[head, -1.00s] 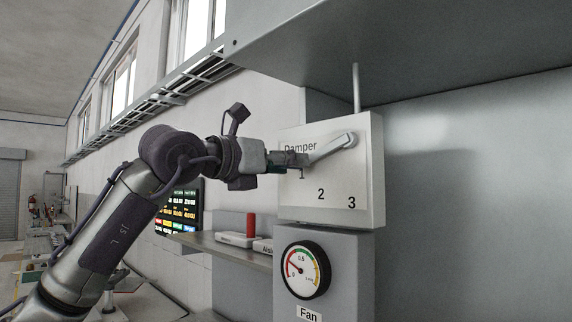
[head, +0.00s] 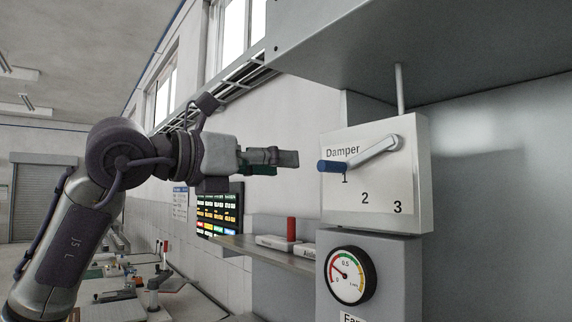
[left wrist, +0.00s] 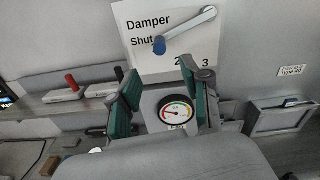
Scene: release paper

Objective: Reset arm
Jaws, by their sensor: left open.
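My left gripper (head: 286,158) is in the air left of the white Damper box (head: 415,208), with a gap to it. In the left wrist view, its two green-padded fingers (left wrist: 167,92) stand wide apart with nothing between them. The damper lever (head: 372,152) is a grey bar with a blue handle (head: 333,166). It points left and slightly down from its pivot, with the handle beside the 1. The left wrist view shows the blue handle (left wrist: 159,45) just right of the word Shut. My right gripper is not in view.
A round gauge (head: 350,275) sits below the damper box. A shelf (head: 262,254) with a red-handled switch (head: 291,229) is at its left. A grey hood (head: 430,45) overhangs above. A workbench (head: 175,300) with small tools lies lower left.

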